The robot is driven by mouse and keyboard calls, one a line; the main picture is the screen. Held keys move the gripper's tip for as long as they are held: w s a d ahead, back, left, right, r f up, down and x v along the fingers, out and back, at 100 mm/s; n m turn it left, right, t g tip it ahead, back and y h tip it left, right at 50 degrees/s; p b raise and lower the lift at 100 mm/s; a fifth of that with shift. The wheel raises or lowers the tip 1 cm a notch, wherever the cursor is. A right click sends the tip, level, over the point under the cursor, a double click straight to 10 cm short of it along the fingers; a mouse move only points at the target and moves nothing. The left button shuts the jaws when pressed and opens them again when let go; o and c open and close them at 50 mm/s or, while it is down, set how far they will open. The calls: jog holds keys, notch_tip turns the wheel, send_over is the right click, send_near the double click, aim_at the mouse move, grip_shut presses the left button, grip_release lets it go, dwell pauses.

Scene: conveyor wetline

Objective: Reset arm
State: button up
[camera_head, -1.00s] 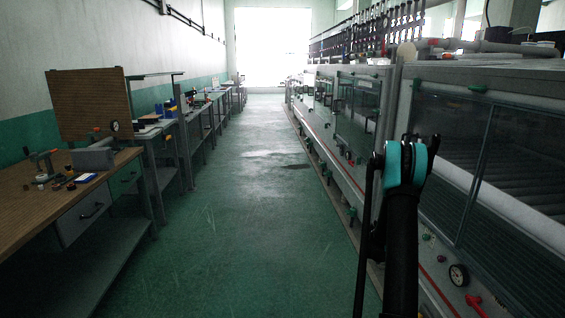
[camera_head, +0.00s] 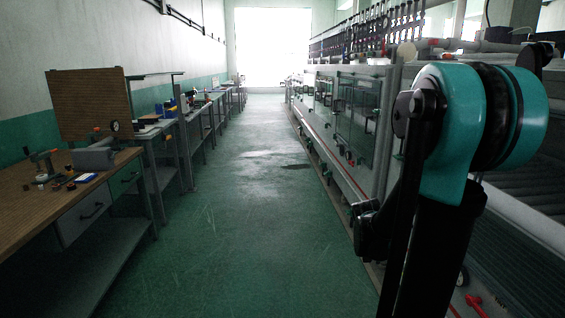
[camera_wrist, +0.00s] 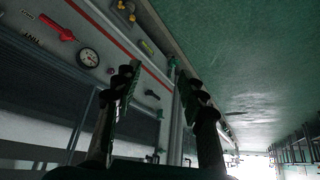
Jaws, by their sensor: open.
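My gripper (camera_wrist: 160,88) shows in the wrist view with its two dark fingers apart and nothing between them. Beyond the fingers are the side of the wet line and the green floor, seen turned on their side. In the head view my arm, with a teal joint, stands large at the right in front of the wet line (camera_head: 345,145). A dark part low beside the arm may be my gripper, but its fingers cannot be made out there.
The wet line's panel bears a pressure gauge (camera_wrist: 88,57) and a red handle (camera_wrist: 57,27). A workbench (camera_head: 40,215) with tools and a brown pegboard (camera_head: 90,105) stands at the left. The green floor aisle (camera_head: 235,220) between them is clear.

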jog(key=s+a+f+n+y, duration=0.1)
jog(key=s+a+n+y, duration=0.1)
jog(key=s+a, duration=0.3)
jog(key=s+a+f+n+y, duration=0.1)
jog(key=s+a+n, duration=0.4)
jog(key=s, duration=0.6)
jog(key=shift+s+a+f+g+y, duration=0.15)
jog(key=shift+a+f+g+y, duration=0.25)
jog(key=shift+a, duration=0.4)
jog(key=shift+o, duration=0.9)
jog(key=shift+s+a+n, duration=0.25)
jog(key=shift+s+n, duration=0.05)
jog(key=shift+s, duration=0.05)
jog(key=shift+w, duration=0.1)
